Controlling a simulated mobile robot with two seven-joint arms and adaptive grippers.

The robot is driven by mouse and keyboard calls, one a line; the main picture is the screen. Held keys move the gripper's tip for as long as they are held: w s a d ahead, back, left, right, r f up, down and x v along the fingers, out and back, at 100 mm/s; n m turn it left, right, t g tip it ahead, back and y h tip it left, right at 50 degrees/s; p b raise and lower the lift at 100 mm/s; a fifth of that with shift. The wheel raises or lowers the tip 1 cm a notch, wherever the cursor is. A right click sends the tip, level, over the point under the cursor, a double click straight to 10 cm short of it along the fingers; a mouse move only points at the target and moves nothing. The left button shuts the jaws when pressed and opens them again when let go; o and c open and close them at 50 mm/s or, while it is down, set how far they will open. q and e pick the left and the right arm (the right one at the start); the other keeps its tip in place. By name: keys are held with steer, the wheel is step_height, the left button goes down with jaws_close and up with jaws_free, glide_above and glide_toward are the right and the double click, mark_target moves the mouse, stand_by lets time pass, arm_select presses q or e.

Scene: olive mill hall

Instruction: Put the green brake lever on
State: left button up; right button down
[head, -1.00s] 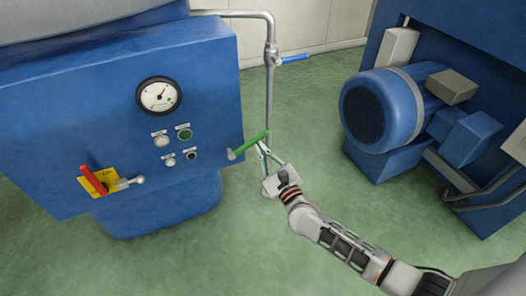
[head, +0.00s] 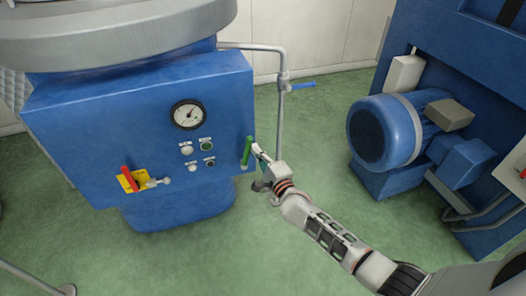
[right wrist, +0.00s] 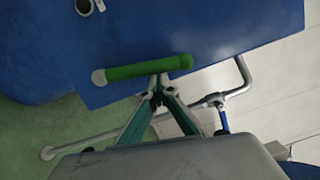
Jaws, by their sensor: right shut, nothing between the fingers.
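The green brake lever (head: 248,151) is on the right side of the blue machine housing. It stands nearly upright in the head view, with its grey hub at the lower end. In the right wrist view the lever (right wrist: 148,67) lies across the picture, grey end to the left. My right gripper (head: 256,149) is shut and empty beside the lever. In the right wrist view its fingertips (right wrist: 158,86) meet just below the green bar; I cannot tell whether they touch it. My left gripper is not in view.
The blue housing (head: 95,130) carries a gauge (head: 188,115), several buttons and a red lever (head: 127,178) on a yellow plate. A grey pipe with a blue-handled valve (head: 301,86) stands behind my gripper. A blue motor (head: 386,132) is at the right. Green floor lies between.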

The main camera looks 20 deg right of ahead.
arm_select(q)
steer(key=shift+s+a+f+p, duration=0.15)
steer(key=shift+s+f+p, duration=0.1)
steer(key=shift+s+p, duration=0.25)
arm_select(e)
steer(key=shift+a+r+n, duration=0.2)
steer(key=shift+a+n, duration=0.1)
steer(key=shift+a, duration=0.15)
steer(key=shift+a+r+n, duration=0.15)
steer(key=shift+a+n, duration=0.15)
steer(key=shift+a, duration=0.15)
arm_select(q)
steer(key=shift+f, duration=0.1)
arm_select(e)
steer(key=shift+a, duration=0.1)
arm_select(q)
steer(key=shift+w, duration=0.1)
arm_select(e)
steer(key=shift+a, duration=0.1)
